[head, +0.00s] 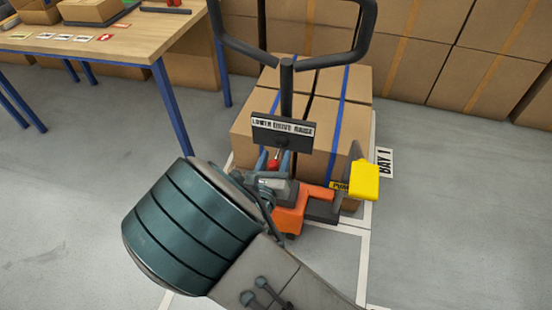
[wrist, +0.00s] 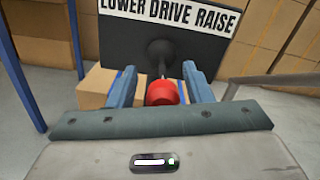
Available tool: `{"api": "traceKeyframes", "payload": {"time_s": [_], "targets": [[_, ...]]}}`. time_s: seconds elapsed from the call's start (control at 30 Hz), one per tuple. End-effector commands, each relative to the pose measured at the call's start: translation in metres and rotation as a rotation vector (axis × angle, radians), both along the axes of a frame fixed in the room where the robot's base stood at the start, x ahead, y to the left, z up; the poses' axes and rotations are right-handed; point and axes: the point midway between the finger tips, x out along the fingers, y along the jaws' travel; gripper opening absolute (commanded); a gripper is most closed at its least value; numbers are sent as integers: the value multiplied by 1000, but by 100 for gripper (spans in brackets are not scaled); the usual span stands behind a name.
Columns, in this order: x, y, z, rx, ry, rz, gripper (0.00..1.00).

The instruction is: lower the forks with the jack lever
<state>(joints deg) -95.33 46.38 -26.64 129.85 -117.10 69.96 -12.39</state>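The pallet jack (head: 289,218) is orange, with a dark upright handle (head: 286,90). A black plate (head: 283,135) on the handle reads LOWER DRIVE RAISE; it fills the top of the wrist view (wrist: 165,42). The jack lever has a red knob (wrist: 163,93) just below the plate, also seen in the head view (head: 273,165). My gripper (wrist: 162,86) is open, with its blue fingers on either side of the knob and a small gap visible at each side. The forks are hidden under the stacked cartons (head: 330,90).
A yellow pedal (head: 364,181) sticks out at the jack's right. A wooden table (head: 130,42) with blue legs stands at the left. Stacked cartons (head: 420,60) line the back. A BAY 1 sign (head: 385,162) lies by white floor lines. The floor at right is clear.

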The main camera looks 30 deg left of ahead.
Motion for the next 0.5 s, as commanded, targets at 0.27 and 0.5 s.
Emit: {"api": "traceKeyframes", "payload": {"time_s": [0.27, 0.5], "targets": [[-1, -2, 1, 0, 0, -4, 45], [-38, -9, 1, -2, 2, 0, 45]]}}
